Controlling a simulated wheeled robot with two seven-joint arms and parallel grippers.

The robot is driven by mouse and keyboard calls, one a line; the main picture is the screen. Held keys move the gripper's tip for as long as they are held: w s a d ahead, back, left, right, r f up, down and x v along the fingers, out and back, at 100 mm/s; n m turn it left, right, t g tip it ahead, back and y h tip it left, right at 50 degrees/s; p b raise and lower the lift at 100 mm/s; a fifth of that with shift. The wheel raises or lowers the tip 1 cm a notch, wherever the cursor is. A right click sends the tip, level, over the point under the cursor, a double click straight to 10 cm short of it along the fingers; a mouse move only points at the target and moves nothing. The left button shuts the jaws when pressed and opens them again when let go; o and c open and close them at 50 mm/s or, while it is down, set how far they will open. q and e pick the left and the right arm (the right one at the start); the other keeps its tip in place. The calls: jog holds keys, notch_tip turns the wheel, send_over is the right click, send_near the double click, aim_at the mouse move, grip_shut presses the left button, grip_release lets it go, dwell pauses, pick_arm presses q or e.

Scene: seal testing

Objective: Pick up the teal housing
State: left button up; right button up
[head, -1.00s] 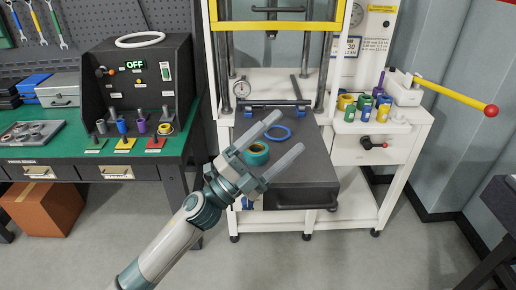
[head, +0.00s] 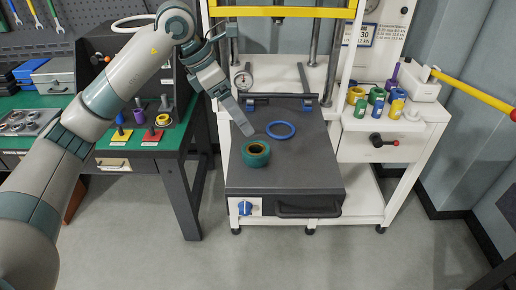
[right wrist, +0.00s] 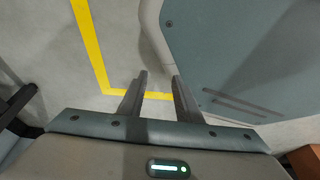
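The teal housing (head: 247,159) is a short ring-shaped part with a tan-brown inside. It lies on the dark top of the press drawer block (head: 310,170) in the head view. My left gripper (head: 246,130) comes in from the upper left, and its fingertip end is just above and behind the housing in the picture. It looks apart from the housing. The gripper is seen edge-on with one finger clear, so its opening is hidden. My right gripper (right wrist: 160,90) is open and empty over the floor in the right wrist view.
A blue ring (head: 281,137) lies just behind the housing. A dial gauge (head: 243,82) stands behind it at left. Several coloured cylinders stand on the white side shelf (head: 404,137) at right. The green bench (head: 165,147) is at left. The block's front top is clear.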

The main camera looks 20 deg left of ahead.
pick_arm(q)
jog(key=shift+w+a+r+y, duration=0.1)
jog(key=shift+a+r+y, duration=0.2)
jog(key=shift+a, duration=0.3)
jog(key=shift+w+a+r+y, duration=0.15)
jog(key=shift+a+y, duration=0.15)
jog(key=shift+a, duration=0.25)
pick_arm(e)
jog(key=shift+w, duration=0.1)
pick_arm(q)
jog(key=p+x, duration=0.4)
jog(key=x, duration=0.7)
jog(key=shift+w+d+f, duration=0.1)
jog(key=shift+w+d, duration=0.05)
jog(key=shift+d, duration=0.05)
jog(key=shift+w+d+f, duration=0.1)
jog(key=shift+f, duration=0.4)
pick_arm(e)
jog(key=s+d+r+g, duration=0.1)
jog(key=s+d, duration=0.3)
jog(key=s, duration=0.6)
jog(key=shift+g+h, duration=0.4)
jog(key=shift+g, duration=0.5)
jog(key=shift+r, duration=0.1)
